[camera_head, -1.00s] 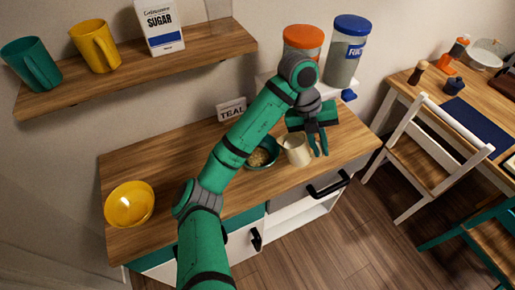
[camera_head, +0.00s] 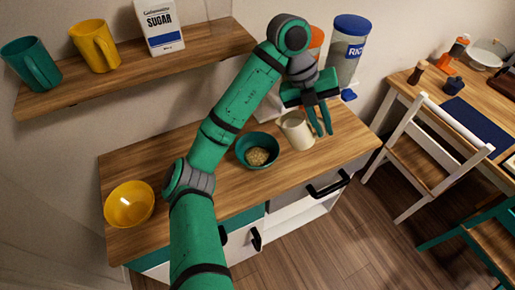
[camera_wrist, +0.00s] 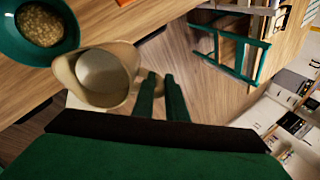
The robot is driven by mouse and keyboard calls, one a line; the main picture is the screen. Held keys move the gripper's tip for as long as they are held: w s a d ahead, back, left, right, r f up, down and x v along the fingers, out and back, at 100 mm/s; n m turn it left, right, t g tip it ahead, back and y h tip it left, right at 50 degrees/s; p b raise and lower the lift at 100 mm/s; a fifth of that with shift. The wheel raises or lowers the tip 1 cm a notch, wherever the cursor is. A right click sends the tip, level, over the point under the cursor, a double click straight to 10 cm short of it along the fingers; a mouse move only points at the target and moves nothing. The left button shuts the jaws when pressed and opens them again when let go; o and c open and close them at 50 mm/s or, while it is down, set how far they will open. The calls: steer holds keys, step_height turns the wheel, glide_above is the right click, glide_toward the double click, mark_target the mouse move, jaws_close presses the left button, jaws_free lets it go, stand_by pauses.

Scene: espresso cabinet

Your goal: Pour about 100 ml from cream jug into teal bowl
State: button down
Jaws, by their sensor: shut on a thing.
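The cream jug (camera_head: 297,131) is in the head view, just right of the teal bowl, and appears lifted above the counter. My gripper (camera_head: 321,133) is at its right side, shut on the jug's handle side; the fingers hide most of the handle. In the wrist view the jug (camera_wrist: 94,78) shows its open mouth and pale inside, left of my gripper's fingers (camera_wrist: 160,82). I cannot tell the liquid level.
A yellow bowl (camera_head: 130,205) stands at the counter's left end. A blue-lidded rice jar (camera_head: 346,55) and an orange-lidded jar (camera_head: 317,38) stand behind my gripper. A shelf (camera_head: 140,66) with mugs and a sugar box is above left. The counter's middle left is clear.

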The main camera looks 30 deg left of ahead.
mark_target(303, 137)
step_height(303, 137, up, 2)
steer(key=shift+a+r, duration=0.1)
steer(key=shift+r, duration=0.15)
steer(key=shift+a+f+h, duration=0.2)
steer(key=shift+f+h, duration=0.1)
steer(key=shift+f, duration=0.6)
steer(key=shift+s+a+f, duration=0.1)
steer(key=shift+a+f, duration=0.2)
steer(key=shift+f, duration=0.4)
steer(key=shift+h, duration=0.7)
steer(key=f, duration=0.5)
steer(key=a+f, duration=0.1)
steer(key=f, duration=0.1)
steer(key=shift+f, duration=0.25)
steer(key=shift+a+r, duration=0.15)
steer(key=shift+r, duration=0.1)
steer(key=shift+s+a+r, duration=0.1)
steer(key=shift+a+r+h, duration=0.15)
steer(key=shift+h, duration=0.25)
steer(key=shift+a+r+t+h, duration=0.3)
steer(key=shift+a+r+h, duration=0.05)
steer(key=shift+r+h, duration=0.15)
steer(key=shift+s+a+h, duration=0.1)
steer(key=shift+a+h, duration=0.2)
